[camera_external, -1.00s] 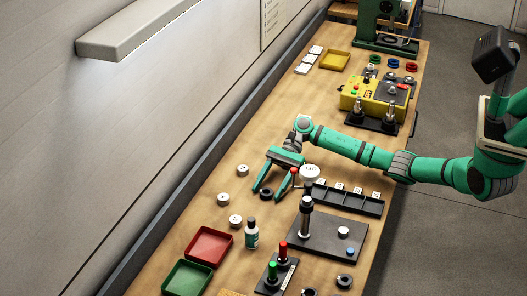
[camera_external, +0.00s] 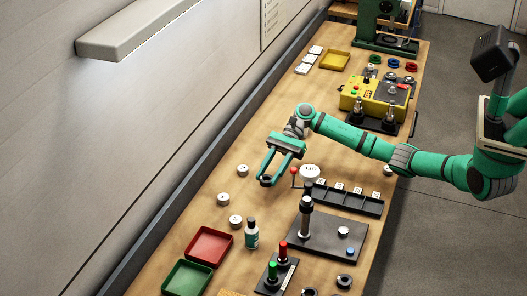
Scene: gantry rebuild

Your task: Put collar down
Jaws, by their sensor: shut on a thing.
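My gripper (camera_external: 267,181) is over the workbench's left middle, its green fingers pointing toward the front of the bench. It is shut on a dark ring-shaped collar (camera_external: 266,182), which sits between the fingertips and is partly hidden by them. The collar appears a little above the wooden top, but the exact gap is hard to tell from this view.
White discs (camera_external: 242,170) lie left of and in front of the gripper. A round white gauge (camera_external: 309,172), a red-topped pin and a black compartment tray (camera_external: 347,200) stand to the right. A post plate (camera_external: 325,240), bottle (camera_external: 252,234) and red tray (camera_external: 210,245) are nearer.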

